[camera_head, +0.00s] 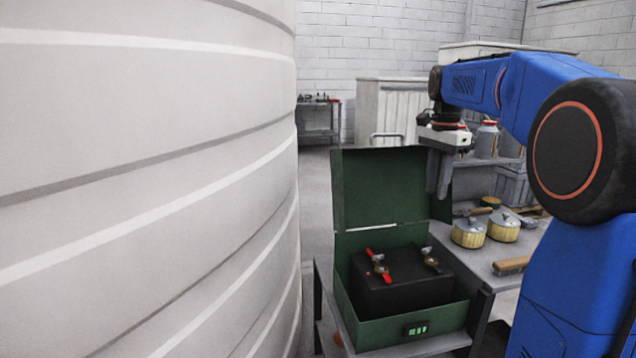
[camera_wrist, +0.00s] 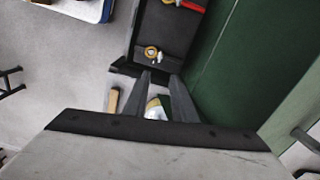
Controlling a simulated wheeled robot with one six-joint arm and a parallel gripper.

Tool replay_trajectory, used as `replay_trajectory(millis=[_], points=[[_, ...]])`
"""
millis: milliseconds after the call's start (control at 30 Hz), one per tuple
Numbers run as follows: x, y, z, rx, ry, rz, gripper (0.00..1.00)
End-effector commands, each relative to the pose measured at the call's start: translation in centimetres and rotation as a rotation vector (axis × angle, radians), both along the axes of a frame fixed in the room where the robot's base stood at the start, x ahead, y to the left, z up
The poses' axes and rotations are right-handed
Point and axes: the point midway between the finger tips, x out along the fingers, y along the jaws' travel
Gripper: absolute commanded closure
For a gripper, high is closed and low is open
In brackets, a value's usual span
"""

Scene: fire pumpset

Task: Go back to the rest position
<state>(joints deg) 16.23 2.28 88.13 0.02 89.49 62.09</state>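My gripper (camera_head: 437,192) hangs pointing down at the right edge of the raised lid of a green box. Its two fingers stand apart with nothing between them; they also show apart in the wrist view (camera_wrist: 161,77). The green box (camera_head: 400,334) is open on a table, its lid (camera_head: 378,190) upright at the back. Inside is a black battery (camera_head: 398,292), with a red-handled clamp (camera_head: 379,266) and a dark clamp (camera_head: 431,260) on top. The wrist view shows the battery (camera_wrist: 165,30) beyond my fingertips.
A large pale ribbed tank (camera_head: 150,180) fills the left. Two yellowish tins (camera_head: 468,234) and a wooden-handled brush (camera_head: 511,265) lie on the table right of the box. A grey shelf (camera_head: 320,120) and a white cabinet (camera_head: 395,108) stand behind. Some floor is clear between.

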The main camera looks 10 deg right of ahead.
Motion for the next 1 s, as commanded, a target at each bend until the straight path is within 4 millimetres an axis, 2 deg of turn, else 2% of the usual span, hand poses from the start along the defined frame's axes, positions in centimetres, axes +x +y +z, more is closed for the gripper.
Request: replay_trajectory(millis=[167,467,767,1000], points=[[-2.1,1.7,-0.2,-0.008,-0.025,0.084,0.76],[-9.4,6.7,-2.4,-0.047,-0.111,0.393,0.76],[-17.0,10.7,-6.4,-0.105,-0.194,0.709,0.76],[-23.0,13.1,-10.8,-0.165,-0.256,0.961,0.76]])
